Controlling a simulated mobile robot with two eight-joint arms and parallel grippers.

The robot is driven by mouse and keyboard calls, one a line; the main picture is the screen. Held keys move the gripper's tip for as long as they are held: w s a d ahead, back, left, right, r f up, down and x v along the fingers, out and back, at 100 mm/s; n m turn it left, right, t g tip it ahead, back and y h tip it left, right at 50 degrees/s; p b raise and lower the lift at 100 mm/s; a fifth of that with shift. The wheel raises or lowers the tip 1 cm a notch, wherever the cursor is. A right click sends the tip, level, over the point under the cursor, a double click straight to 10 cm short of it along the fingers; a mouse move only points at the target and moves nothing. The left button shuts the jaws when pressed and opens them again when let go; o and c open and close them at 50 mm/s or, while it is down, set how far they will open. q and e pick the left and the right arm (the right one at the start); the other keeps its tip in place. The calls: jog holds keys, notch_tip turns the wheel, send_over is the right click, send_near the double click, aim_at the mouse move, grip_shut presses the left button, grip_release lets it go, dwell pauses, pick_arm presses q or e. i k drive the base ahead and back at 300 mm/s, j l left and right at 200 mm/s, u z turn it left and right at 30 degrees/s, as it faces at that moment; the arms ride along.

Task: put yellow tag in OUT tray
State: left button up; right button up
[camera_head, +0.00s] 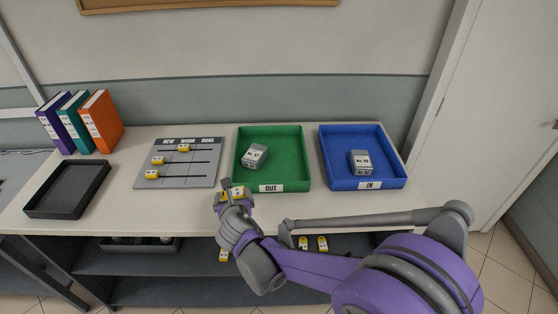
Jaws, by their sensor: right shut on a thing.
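My right gripper (232,190) is in front of the green OUT tray, over the table's front edge. It is shut on a yellow tag (238,192), which the fingers partly hide. The green OUT tray (296,145) has a white label and holds a grey tag (255,156) in its left half. The gripper and yellow tag are just outside the tray's front left corner. My left gripper is not in view.
A blue IN tray (390,150) at right holds a grey tag (361,162). A grey board (205,170) with several yellow tags lies left. An empty black tray (88,185) and three binders (102,122) stand further left. More yellow tags (322,243) are below the tabletop.

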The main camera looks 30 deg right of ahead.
aim_at(286, 159)
jog(key=k+l+u, duration=0.2)
jog(key=k+l, duration=0.25)
jog(key=l, duration=0.2)
jog(key=k+l+u, duration=0.2)
jog(key=k+l, duration=0.25)
jog(key=l, duration=0.15)
